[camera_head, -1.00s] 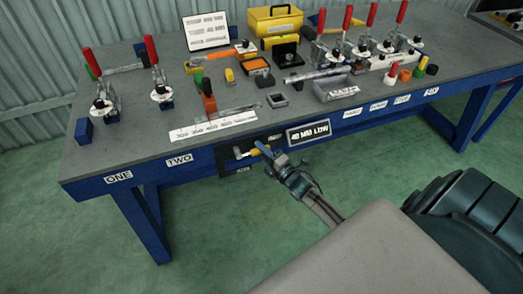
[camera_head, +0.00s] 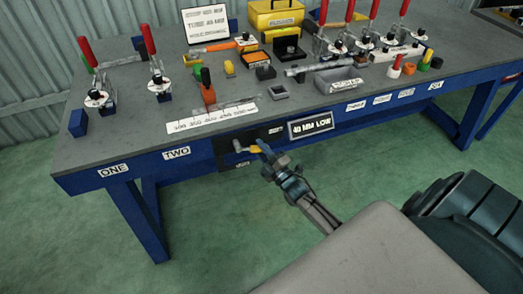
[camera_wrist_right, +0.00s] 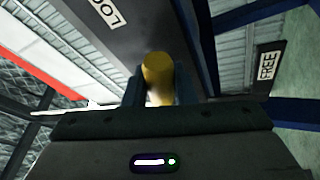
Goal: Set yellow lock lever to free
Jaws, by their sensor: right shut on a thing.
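The yellow lock lever (camera_head: 255,149) is on a dark panel (camera_head: 229,152) on the front edge of the blue workbench. My right gripper (camera_head: 262,147) is at the lever, reaching up from the lower right. In the right wrist view the lever's rounded yellow end (camera_wrist_right: 157,72) sits between the two fingers of the right gripper (camera_wrist_right: 158,88), which are shut on it. A FREE label (camera_wrist_right: 267,66) is at the right of that view, and a partly cut-off label reading LOC (camera_wrist_right: 103,13) is at the top left. My left gripper is not in view.
The bench top (camera_head: 130,130) holds red-handled toggle clamps (camera_head: 157,80), a yellow toolbox (camera_head: 277,20), a grey tray (camera_head: 338,82) and a white scale strip (camera_head: 211,117). A "40 MM LOW" sign (camera_head: 311,125) is just right of the lever. The floor in front is clear.

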